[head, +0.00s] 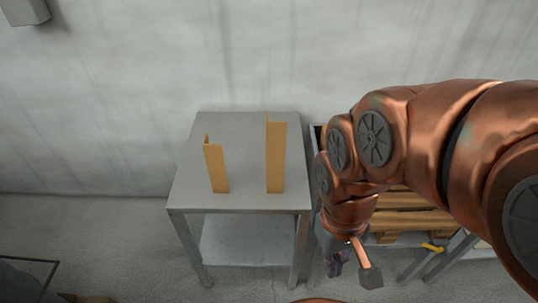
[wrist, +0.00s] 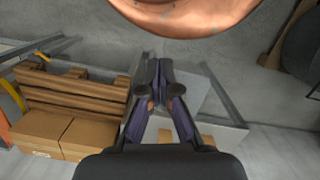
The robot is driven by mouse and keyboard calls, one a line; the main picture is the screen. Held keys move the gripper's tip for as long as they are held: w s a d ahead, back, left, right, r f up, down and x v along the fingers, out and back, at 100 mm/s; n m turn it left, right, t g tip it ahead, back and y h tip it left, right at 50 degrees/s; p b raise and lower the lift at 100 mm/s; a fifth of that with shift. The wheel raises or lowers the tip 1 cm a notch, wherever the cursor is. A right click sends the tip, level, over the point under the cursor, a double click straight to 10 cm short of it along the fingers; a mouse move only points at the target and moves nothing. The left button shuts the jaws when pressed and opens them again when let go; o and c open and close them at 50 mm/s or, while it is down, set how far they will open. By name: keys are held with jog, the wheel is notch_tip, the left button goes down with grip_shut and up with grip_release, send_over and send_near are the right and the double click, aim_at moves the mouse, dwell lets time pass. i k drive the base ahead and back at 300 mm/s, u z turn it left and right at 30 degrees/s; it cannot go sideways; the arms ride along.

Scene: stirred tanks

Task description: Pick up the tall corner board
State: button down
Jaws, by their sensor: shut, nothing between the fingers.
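The tall corner board (head: 276,157) is a tan, L-shaped strip standing upright on the grey metal table (head: 240,125), right of the middle of its top. A shorter tan corner board (head: 216,168) stands upright to its left, with a clear gap between them. My gripper (head: 336,268) is to the right of the table and apart from both boards. In the wrist view, its dark fingers (wrist: 156,72) are closed together with nothing between them. Small tan patches show behind the gripper body there, but I cannot tell which board they belong to.
To the right of the table, partly behind my arm, is a stand with stacked wooden beams (head: 412,200); they also show in the wrist view (wrist: 75,92), with cardboard boxes (wrist: 85,137) below. A wall stands behind the table. The tabletop around the boards is bare.

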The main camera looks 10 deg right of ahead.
aim_at(276, 131)
jog(key=z, duration=2.05)
jog(key=k, duration=1.45)
jog(key=u, duration=2.25)
jog(key=i, duration=0.5)
jog(key=z, duration=0.05)
